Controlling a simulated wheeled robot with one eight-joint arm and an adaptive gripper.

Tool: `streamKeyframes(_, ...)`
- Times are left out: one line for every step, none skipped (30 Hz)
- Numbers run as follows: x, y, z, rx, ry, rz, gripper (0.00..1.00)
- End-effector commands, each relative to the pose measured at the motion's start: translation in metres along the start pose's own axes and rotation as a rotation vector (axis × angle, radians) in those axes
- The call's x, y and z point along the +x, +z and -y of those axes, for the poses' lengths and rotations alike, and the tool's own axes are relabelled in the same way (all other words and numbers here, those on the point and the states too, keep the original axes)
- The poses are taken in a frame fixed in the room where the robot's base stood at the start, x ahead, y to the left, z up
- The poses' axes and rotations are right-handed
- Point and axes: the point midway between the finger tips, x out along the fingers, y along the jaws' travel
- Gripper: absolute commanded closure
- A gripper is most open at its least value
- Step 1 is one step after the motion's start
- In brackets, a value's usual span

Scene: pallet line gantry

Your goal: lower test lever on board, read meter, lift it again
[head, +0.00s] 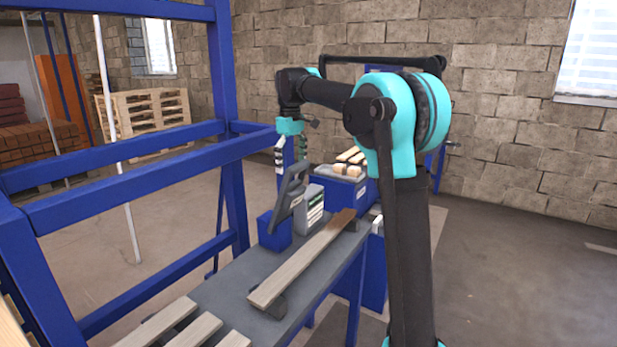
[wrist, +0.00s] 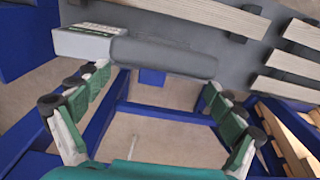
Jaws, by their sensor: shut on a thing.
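The test lever (head: 291,190) is a dark grey arm on a blue base (head: 273,232), tilted up and clear of the board. My gripper (head: 291,164) is at the lever's top end. In the wrist view my gripper (wrist: 156,82) has its green-padded fingers at both ends of the lever's dark grey grip bar (wrist: 163,57), shut on it. The wooden board (head: 300,264) lies along the grey bench, darker at its far end. The meter (head: 311,209) is a grey box beside the lever; its face also shows in the wrist view (wrist: 88,43), too small to read.
Several pale planks (head: 160,330) lie at the bench's near end. A blue gantry frame (head: 140,160) stands to the left. A blue unit with small wood blocks (head: 347,170) stands behind the bench. Pallets (head: 146,122) and bricks are at the back left. Floor at right is clear.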

Motion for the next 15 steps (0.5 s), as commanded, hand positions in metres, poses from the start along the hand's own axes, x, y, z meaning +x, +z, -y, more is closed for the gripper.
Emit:
streamKeyframes(-0.002,-0.015,0.001,-0.005,-0.001,-0.003,0.70)
streamKeyframes(-0.004,-0.022,0.001,-0.004,-0.001,-0.003,0.97)
streamKeyframes(-0.005,-0.031,0.001,-0.004,-0.001,-0.002,1.00)
streamKeyframes(-0.006,-0.032,0.001,-0.002,0.000,-0.002,1.00)
streamKeyframes(-0.005,-0.029,0.001,-0.001,0.000,-0.002,0.97)
streamKeyframes(-0.005,-0.028,0.000,0.000,0.000,-0.001,0.92)
streamKeyframes(-0.005,-0.028,0.000,0.000,0.000,-0.001,0.88)
streamKeyframes(-0.005,-0.028,0.000,0.000,0.000,-0.001,0.85)
streamKeyframes(-0.005,-0.028,0.000,0.000,0.000,-0.001,0.80)
streamKeyframes(-0.005,-0.028,0.000,0.000,0.000,-0.001,0.76)
streamKeyframes(-0.005,-0.028,0.000,0.000,0.000,0.000,0.72)
streamKeyframes(-0.005,-0.028,0.000,0.000,0.000,0.000,0.67)
streamKeyframes(-0.005,-0.028,0.000,0.000,0.000,0.000,0.64)
streamKeyframes(-0.005,-0.027,0.000,0.000,0.000,0.000,0.60)
streamKeyframes(-0.005,-0.027,0.000,0.000,0.000,0.000,0.55)
